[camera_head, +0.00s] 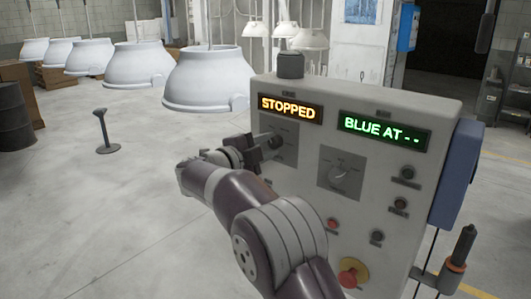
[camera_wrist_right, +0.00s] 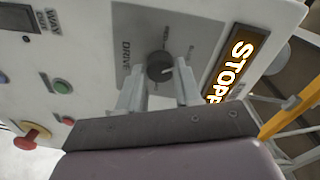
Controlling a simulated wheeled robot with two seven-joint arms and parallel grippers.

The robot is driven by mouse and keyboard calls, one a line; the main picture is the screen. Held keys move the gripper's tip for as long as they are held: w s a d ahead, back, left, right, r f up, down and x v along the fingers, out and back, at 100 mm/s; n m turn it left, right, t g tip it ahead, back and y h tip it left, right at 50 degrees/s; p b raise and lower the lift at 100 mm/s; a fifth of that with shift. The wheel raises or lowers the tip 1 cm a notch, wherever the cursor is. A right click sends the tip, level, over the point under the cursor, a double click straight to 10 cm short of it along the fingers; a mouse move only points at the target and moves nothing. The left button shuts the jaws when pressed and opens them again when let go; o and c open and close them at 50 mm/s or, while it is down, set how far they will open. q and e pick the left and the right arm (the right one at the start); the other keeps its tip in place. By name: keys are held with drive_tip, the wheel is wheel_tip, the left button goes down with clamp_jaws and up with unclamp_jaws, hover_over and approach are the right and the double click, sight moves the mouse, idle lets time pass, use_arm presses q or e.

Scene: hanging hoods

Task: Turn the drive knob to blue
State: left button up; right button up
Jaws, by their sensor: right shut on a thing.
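The drive knob (camera_head: 276,141) is a small dark round knob on a grey plate at the left of the control box face, under the amber STOPPED display (camera_head: 290,108). In the wrist view the knob (camera_wrist_right: 160,66) sits between my fingertips, beside the sideways word DRIVE. A pale mark shows on it; the small position labels are too blurred to read. My right gripper (camera_head: 262,147) is at the knob and shut on it, and its two fingers (camera_wrist_right: 160,85) flank the knob in the wrist view. The green display (camera_head: 384,132) reads BLUE AT --. My left gripper is out of view.
A second dial (camera_head: 340,178) and several small buttons share the panel. A red mushroom button on yellow (camera_head: 352,273) is low on it. White hoods (camera_head: 207,78) hang in a row at left. A short black post (camera_head: 107,131) stands on open floor.

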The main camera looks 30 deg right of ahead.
idle(0.5)
drive_tip(key=o, duration=1)
drive_tip(key=shift+o, duration=0.2)
drive_tip(key=b+v, duration=0.2)
drive_tip(key=v, duration=1)
drive_tip(key=shift+s+a+b, duration=0.15)
drive_tip(key=shift+a+b, duration=0.15)
drive_tip(key=shift+f, duration=0.1)
